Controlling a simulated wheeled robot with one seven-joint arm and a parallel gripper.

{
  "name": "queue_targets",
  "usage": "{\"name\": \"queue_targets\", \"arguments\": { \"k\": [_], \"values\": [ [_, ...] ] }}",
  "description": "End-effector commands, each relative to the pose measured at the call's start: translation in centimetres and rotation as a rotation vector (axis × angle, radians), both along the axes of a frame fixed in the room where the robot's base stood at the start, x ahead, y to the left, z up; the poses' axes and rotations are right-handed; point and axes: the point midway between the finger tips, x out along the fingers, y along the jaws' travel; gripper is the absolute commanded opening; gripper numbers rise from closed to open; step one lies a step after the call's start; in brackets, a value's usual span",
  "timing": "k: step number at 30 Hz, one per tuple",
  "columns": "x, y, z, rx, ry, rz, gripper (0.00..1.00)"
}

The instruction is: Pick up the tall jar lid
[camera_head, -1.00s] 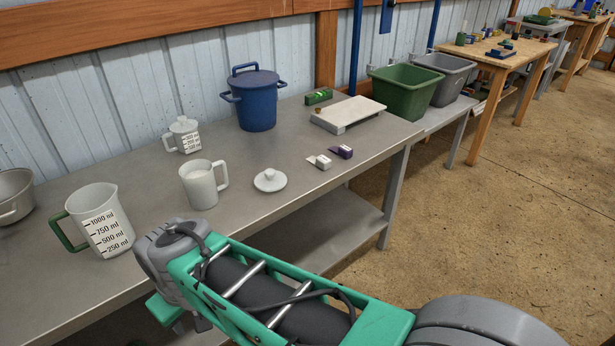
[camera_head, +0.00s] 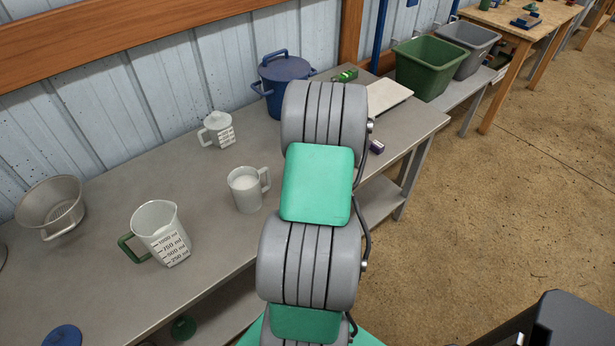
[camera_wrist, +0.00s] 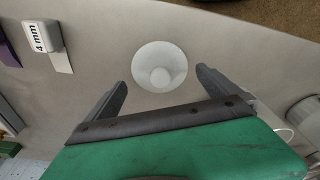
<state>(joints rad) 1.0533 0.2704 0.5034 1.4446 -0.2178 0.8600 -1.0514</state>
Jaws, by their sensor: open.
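A round white lid (camera_wrist: 171,58) with a central knob lies on the grey bench in the wrist view. I take it to be the tall jar lid. My gripper (camera_wrist: 160,78) is open, its two fingers apart on either side of the lid's near edge, with nothing between them gripped. The lid appears beyond the fingertips, and I cannot tell the exact gap. In the head view my arm hides the lid and my gripper. A white mug-like jar (camera_head: 244,190) stands left of my arm.
A "4 mm" block (camera_wrist: 45,38) lies left of the lid in the wrist view. Green (camera_head: 432,68) and grey bins stand at the back right.

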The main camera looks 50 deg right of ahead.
Motion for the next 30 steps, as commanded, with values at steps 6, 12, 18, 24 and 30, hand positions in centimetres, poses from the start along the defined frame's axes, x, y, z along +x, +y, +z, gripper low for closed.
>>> {"name": "queue_targets", "arguments": {
  "k": [6, 12, 18, 24, 30],
  "values": [
    [0.6, 0.2, -2.9, 0.001, 0.001, 0.001, 1.0],
    [0.7, 0.2, -3.0, 0.0, 0.0, 0.003, 1.0],
    [0.8, 0.3, -3.0, 0.0, 0.0, 0.003, 0.84],
    [0.8, 0.3, -2.9, 0.0, 0.0, 0.003, 0.67],
    [0.8, 0.3, -2.9, 0.0, 0.0, 0.003, 0.51]
  ]
}}
